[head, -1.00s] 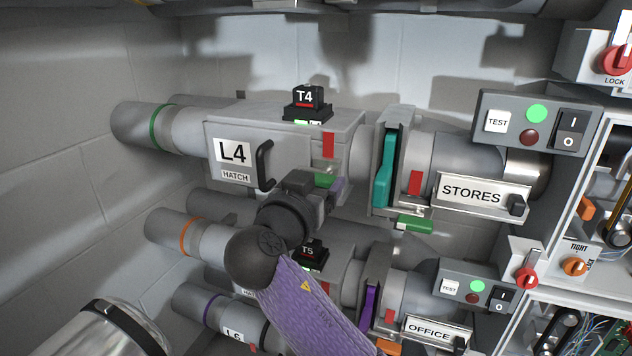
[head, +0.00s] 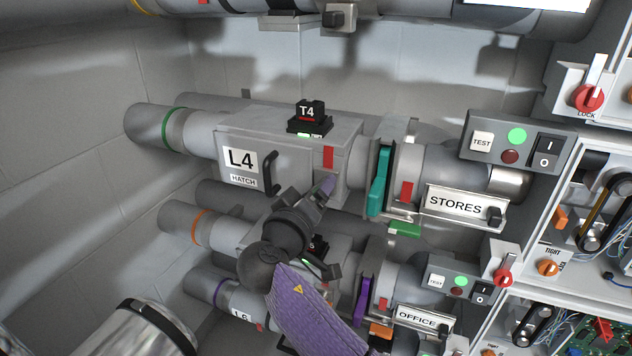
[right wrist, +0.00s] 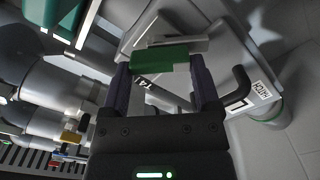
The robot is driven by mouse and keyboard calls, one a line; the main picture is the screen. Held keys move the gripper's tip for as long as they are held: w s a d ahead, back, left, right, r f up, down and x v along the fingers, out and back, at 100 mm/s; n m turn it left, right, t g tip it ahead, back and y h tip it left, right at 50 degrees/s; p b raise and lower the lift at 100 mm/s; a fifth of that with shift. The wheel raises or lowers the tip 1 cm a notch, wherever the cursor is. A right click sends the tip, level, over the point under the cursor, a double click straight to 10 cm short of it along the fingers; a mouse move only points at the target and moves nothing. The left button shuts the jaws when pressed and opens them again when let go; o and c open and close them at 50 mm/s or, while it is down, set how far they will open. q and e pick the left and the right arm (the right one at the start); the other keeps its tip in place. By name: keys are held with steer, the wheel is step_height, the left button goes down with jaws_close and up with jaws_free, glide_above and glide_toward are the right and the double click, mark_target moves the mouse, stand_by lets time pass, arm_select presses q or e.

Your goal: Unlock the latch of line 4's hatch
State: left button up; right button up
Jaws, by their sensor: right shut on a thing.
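The line 4 hatch (head: 292,160) is a grey box with an L4 label and a black handle (head: 269,172). A red strip (head: 328,157) marks its right side. My right gripper (head: 328,186) is at that side below the strip. In the right wrist view, its dark fingers (right wrist: 160,78) close on the two sides of the green latch handle (right wrist: 160,57), which sits on a grey latch plate (right wrist: 172,42). In the head view the gripper hides the handle. My left gripper is out of view.
A black T4 block (head: 309,119) stands on the hatch box. To the right are a teal gate (head: 379,182), a green tab (head: 405,229) and the STORES sign (head: 455,205). Another line with a purple gate (head: 362,302) runs close below my right arm.

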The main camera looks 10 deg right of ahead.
steer(key=n+p, duration=0.2)
steer(key=n, duration=0.2)
steer(key=shift+n+p, duration=0.3)
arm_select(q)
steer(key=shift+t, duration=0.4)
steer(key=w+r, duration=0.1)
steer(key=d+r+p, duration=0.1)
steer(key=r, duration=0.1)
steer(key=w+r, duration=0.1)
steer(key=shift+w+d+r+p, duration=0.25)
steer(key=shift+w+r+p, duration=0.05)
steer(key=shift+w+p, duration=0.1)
arm_select(e)
steer(key=n, duration=0.3)
steer(key=shift+a+f+n, duration=0.1)
steer(key=shift+f+n, duration=0.1)
steer(key=shift+n, duration=0.2)
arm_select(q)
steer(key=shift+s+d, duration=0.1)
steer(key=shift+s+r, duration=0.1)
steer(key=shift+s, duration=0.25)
arm_select(e)
steer(key=o, duration=1.1)
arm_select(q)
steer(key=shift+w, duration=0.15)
